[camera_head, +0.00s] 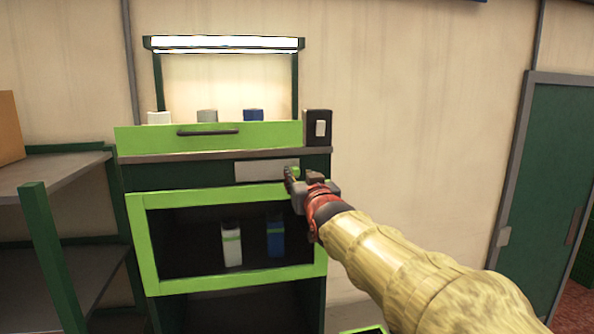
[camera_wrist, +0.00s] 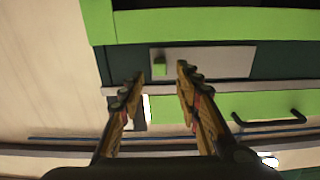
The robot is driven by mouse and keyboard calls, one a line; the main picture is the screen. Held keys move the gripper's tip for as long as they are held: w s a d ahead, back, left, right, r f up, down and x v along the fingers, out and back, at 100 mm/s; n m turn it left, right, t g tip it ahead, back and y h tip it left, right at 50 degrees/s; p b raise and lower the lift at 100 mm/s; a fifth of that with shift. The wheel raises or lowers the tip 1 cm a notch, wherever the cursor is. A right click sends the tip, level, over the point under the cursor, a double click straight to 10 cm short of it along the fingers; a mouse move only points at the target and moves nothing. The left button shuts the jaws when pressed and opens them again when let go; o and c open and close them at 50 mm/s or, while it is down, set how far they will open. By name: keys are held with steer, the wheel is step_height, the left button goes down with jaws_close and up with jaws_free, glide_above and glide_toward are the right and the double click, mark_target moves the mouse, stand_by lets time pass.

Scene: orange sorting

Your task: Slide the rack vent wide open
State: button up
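The rack vent appears to be the light grey slider plate (camera_head: 262,171) set in the dark green strip below the drawer. It also shows in the wrist view (camera_wrist: 210,62), where the scene looks upside down. A small green tab (camera_wrist: 159,66) sits near the plate's end, at the right end as the head view has it. My gripper (camera_head: 292,178) is in front of that end. In the wrist view my gripper (camera_wrist: 161,72) has its two fingers apart, with the tab showing between the tips. Whether they touch the tab cannot be told.
Above is a green drawer (camera_head: 150,139) with a dark handle, beside a dark box with a white switch (camera_head: 320,128). Below, a green-framed compartment (camera_head: 235,283) holds a white and a blue container. Shelves (camera_head: 60,172) stand left; a green door (camera_head: 553,180) is right.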

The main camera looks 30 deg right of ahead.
mark_target(296, 172)
steer(key=shift+p+x, duration=0.5)
steer(key=shift+x, duration=1.5)
steer(key=shift+f, duration=0.1)
steer(key=shift+c, duration=0.2)
steer(key=c, duration=0.7)
jaws_close()
